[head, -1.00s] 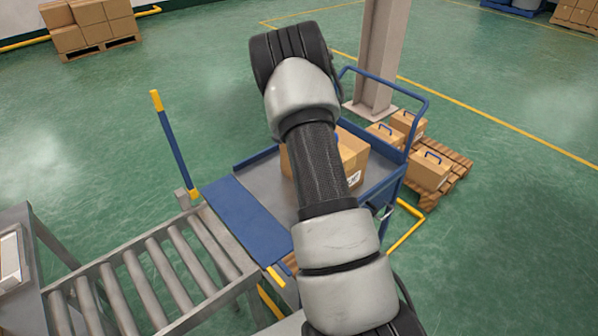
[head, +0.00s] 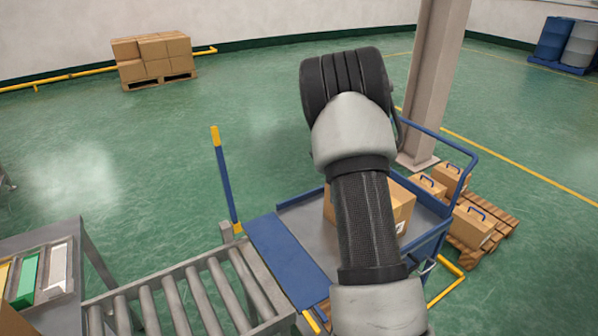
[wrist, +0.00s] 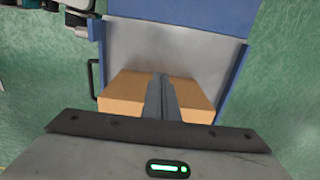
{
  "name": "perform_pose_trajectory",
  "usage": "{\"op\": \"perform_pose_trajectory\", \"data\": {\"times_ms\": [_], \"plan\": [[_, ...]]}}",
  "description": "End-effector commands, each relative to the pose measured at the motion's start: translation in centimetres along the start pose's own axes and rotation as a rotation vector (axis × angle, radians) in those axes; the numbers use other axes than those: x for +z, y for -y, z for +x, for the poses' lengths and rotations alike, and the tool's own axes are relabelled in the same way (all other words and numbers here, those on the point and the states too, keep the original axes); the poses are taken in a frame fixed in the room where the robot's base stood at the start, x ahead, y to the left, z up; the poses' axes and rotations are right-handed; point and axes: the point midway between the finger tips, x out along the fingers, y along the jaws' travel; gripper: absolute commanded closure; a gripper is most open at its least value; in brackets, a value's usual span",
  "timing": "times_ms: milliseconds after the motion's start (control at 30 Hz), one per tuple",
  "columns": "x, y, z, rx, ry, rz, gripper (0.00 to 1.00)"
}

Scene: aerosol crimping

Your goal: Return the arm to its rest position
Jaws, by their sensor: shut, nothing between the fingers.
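My arm rises through the middle of the head view, in front of a blue cart, and hides part of it. My gripper is out of sight in the head view. In the wrist view my gripper (wrist: 162,100) shows with its fingers together and nothing between them. Beyond the fingers, a cardboard box (wrist: 128,90) sits on the grey bed of the blue cart (wrist: 180,18). The cart (head: 290,262) and the box (head: 402,203) also show in the head view, the box partly behind my arm.
A roller conveyor (head: 190,295) leads to the cart from the left. A blue and yellow post (head: 224,180) and a pillar (head: 435,85) stand nearby. Small boxes (head: 472,228) rest on a pallet at right. Stacked boxes (head: 152,60) are far back. Open green floor lies behind.

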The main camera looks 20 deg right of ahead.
Motion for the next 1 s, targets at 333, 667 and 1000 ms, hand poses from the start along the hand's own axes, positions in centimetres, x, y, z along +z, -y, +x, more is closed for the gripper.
{"op": "perform_pose_trajectory", "data": {"times_ms": [333,667,1000], "plan": [[3.8,-0.9,-7.8,-0.077,-0.003,-0.146,1.0],[15.7,-8.6,-22.9,-0.247,-0.085,-0.643,1.0],[24.8,-19.9,-28.6,-0.338,-0.299,-1.155,1.0]]}}
